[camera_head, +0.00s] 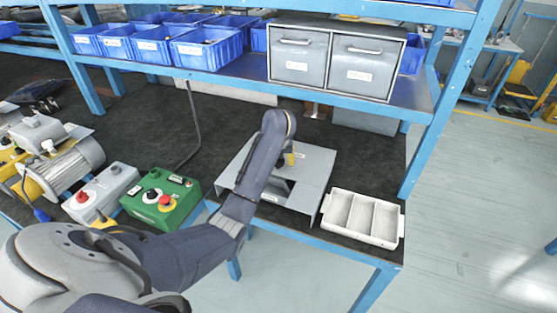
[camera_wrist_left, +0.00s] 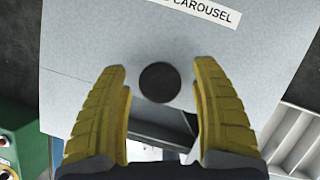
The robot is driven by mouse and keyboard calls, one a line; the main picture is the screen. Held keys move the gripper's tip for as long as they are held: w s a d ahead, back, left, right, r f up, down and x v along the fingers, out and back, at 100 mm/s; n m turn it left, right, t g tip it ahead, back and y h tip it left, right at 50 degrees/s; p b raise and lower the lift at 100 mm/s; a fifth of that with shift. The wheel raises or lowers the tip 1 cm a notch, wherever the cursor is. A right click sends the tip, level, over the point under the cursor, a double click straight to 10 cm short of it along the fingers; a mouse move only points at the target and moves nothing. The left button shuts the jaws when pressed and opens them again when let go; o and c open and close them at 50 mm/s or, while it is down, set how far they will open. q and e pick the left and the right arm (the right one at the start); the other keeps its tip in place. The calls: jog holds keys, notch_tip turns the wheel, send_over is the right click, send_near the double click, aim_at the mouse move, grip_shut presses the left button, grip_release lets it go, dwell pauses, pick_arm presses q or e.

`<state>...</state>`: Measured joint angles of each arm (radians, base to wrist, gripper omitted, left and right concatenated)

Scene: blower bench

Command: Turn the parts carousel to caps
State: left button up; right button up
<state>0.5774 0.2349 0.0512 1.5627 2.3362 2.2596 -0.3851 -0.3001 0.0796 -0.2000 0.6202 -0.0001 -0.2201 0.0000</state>
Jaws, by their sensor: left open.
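The parts carousel is a grey metal housing (camera_head: 316,168) on the dark bench top, left of the white tray. In the left wrist view its grey top (camera_wrist_left: 75,60) carries a white label (camera_wrist_left: 205,10) ending in "CAROUSEL". A dark round spot (camera_wrist_left: 159,82), a knob or a hole, sits on that top, with a dark opening (camera_wrist_left: 150,125) beside it. My left gripper (camera_wrist_left: 160,68) is open, its yellow fingers on either side of the round spot and apart from it. In the head view my left arm hides part of the housing and most of the gripper (camera_head: 290,158). My right gripper is not in view.
A white three-compartment tray (camera_head: 327,207) stands right of the carousel at the bench edge. A green control box (camera_head: 135,205) with buttons and a grey box (camera_head: 95,190) stand left. A shelf above holds blue bins (camera_head: 205,55) and a grey drawer unit (camera_head: 335,55).

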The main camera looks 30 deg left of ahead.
pick_arm(q)
grip_shut()
dwell(0.5)
